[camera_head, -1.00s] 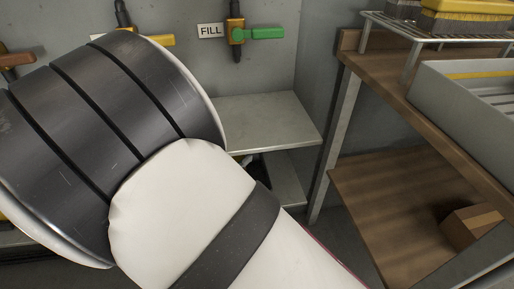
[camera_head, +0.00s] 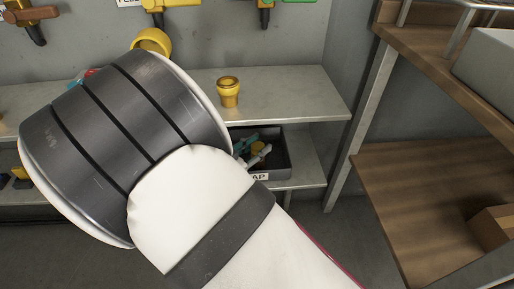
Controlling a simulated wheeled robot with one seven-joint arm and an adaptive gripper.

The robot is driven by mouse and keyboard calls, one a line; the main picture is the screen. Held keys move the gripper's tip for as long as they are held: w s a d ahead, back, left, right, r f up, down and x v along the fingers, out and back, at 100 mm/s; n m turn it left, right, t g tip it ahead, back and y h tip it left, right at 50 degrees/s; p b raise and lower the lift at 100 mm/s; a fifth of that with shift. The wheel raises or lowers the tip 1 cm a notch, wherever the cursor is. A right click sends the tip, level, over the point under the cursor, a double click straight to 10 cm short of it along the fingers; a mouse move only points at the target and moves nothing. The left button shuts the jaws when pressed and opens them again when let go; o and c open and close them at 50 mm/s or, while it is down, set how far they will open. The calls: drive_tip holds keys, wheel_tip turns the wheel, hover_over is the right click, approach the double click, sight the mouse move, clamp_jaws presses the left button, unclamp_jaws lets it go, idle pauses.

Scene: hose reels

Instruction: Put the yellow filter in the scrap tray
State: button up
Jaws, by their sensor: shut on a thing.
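The scrap tray (camera_head: 281,172) is a dark open box on the lower shelf, right of my arm. Its front label is partly covered and shows "AP". Small teal, yellow and pale pieces lie in it. A yellow-brass flared fitting (camera_head: 228,94) stands upright on the upper shelf. A rounded yellow piece (camera_head: 151,38) shows above my arm, its lower part hidden. I cannot tell which yellow thing is the filter. My gripper is hidden behind my large white and dark-grey arm, so its hold is not visible.
The grey upper shelf (camera_head: 300,92) is clear right of the fitting. Valves (camera_head: 265,12) hang on the back wall. A wooden bench (camera_head: 425,62) stands at right, with a cardboard box (camera_head: 491,226) on its lower board. Small teal and red pieces (camera_head: 84,76) lie left of my arm.

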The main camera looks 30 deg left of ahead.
drive_tip(key=shift+f, duration=0.1)
drive_tip(key=o, duration=1.2)
drive_tip(key=shift+c, duration=0.2)
drive_tip(key=shift+s, duration=0.1)
drive_tip(key=p+v, duration=0.3)
drive_tip(key=v, duration=0.9)
drive_tip(key=shift+p, duration=0.4)
